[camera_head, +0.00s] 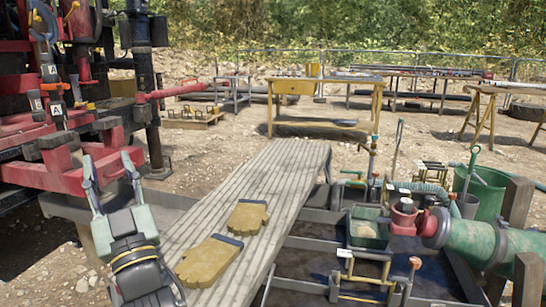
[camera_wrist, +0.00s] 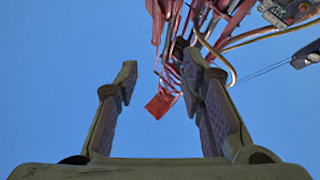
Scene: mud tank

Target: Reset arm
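My gripper (camera_head: 110,170) is at the left in the head view, over the left side of the grey ridged plank. Its two fingers point up and stand well apart. In the wrist view my gripper (camera_wrist: 165,90) is open, with only blue sky and distant red rig parts (camera_wrist: 190,60) beyond the fingers. Nothing is held. Two tan work gloves lie on the plank to the right of my arm: one nearer (camera_head: 208,261) and one farther (camera_head: 247,217).
The plank (camera_head: 285,165) runs away from me. A red drilling rig (camera_head: 60,140) stands close at left. At right are a green pipe (camera_head: 490,242), valves and a green bucket (camera_head: 485,190) around the dark tank. A yellow workbench (camera_head: 325,83) stands behind on open gravel.

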